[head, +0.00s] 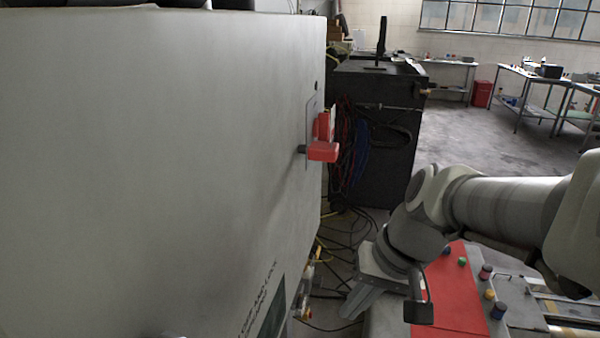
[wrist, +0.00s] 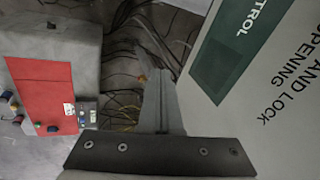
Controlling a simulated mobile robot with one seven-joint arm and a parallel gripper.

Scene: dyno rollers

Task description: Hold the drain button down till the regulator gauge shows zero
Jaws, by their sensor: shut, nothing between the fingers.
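My gripper (head: 352,308) is shut and empty, pointing down beside the large grey cabinet in the head view. In the wrist view its fingers (wrist: 152,62) lie together over a floor with cables. A red control panel (head: 455,290) with several coloured knobs and buttons is just right of my gripper in the head view. It shows at the left of the wrist view (wrist: 45,90), apart from the fingers. A small gauge-like device (wrist: 84,112) sits at its edge, too small to read. I cannot make out which part is the drain button or the regulator gauge.
The grey cabinet (head: 150,150) fills the left of the head view, with a red switch handle (head: 322,150) sticking out. A black cabinet (head: 375,120) with hanging cables stands behind. Cables (head: 340,240) lie on the floor. Open floor (head: 470,130) and tables (head: 530,75) are farther back.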

